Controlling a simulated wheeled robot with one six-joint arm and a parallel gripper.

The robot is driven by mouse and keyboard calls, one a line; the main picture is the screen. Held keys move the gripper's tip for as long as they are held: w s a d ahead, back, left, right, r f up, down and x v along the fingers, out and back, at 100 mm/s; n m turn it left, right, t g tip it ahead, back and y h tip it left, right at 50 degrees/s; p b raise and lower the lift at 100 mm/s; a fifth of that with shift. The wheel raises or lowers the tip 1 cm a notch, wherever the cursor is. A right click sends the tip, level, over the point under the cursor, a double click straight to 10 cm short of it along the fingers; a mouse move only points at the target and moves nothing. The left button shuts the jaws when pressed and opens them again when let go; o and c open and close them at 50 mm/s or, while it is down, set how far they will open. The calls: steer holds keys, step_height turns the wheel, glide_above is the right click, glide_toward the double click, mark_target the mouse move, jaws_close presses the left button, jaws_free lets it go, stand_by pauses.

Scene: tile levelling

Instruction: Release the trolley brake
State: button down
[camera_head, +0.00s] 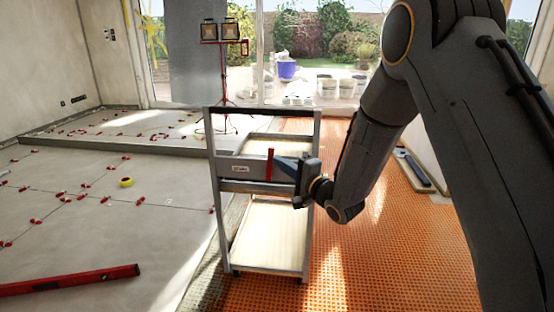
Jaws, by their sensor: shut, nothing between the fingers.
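The trolley (219,235) is a grey metal frame with a dark top handle bar and pale shelves. It stands upright in the middle of the view, at the edge of the orange matting. A red upright lever (270,164), likely the brake, shows at the trolley's grey front panel, which carries a small white label. My gripper (281,165) reaches in from the right and points left. It is shut and empty, with its tips close beside the red lever. I cannot tell whether they touch it. The wrist hides the trolley's right upright in part.
Grey tiles with red levelling clips lie on the left, with a yellow tape roll (127,182) and a red spirit level (70,281). A twin work lamp (225,31) stands behind the trolley. Orange matting (385,250) is open on the right. A long tool (414,169) lies at the right wall.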

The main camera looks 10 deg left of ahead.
steer(key=shift+a+r+p, duration=0.2)
steer(key=shift+a+p, duration=0.1)
steer(key=shift+p, duration=0.15)
steer(key=shift+d, duration=0.1)
stand_by(0.4)
steer(key=w+d+p+v, duration=0.1)
steer(key=w+p+v, duration=0.1)
steer(key=v, duration=1)
steer(key=shift+s+d, duration=0.2)
steer(key=shift+d, duration=0.5)
steer(key=shift+w+r, duration=0.1)
